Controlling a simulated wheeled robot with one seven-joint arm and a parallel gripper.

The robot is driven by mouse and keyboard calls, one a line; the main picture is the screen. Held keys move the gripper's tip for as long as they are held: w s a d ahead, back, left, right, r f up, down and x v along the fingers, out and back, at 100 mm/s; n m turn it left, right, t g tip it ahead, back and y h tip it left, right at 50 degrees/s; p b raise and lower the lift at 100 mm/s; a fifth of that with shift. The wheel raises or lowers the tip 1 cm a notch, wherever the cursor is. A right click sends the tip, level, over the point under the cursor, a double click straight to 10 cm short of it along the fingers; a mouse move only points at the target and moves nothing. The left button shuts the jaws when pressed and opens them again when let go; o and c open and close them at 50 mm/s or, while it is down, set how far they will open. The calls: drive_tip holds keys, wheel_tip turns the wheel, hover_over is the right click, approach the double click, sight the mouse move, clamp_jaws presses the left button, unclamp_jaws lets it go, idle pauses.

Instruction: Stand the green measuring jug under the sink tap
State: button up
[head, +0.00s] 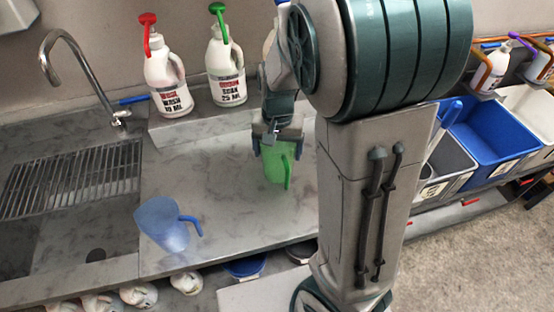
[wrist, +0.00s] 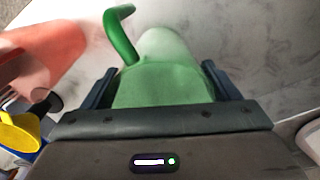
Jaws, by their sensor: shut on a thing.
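The green measuring jug (head: 279,166) is in my gripper (head: 277,142), over the right part of the steel counter. In the wrist view the green jug (wrist: 160,82) lies between the two dark fingers, its handle at the upper left. My gripper is shut on the jug. I cannot tell whether the jug's base touches the counter. The sink tap (head: 66,50) is a curved steel spout at the far left, above the sink and its wire drain rack (head: 75,180). The jug is well to the right of the tap.
A translucent blue jug (head: 165,225) stands on the counter's front part, between the green jug and the sink. Two white pump bottles, one red-topped (head: 168,82) and one green-topped (head: 226,72), stand on the back ledge. A blue bin (head: 490,135) is at right.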

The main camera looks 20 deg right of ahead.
drive_tip(key=shift+f, duration=2.35)
drive_tip(key=shift+f, duration=0.1)
drive_tip(key=o, duration=0.6)
drive_tip(key=shift+f, duration=0.1)
drive_tip(key=o, duration=0.3)
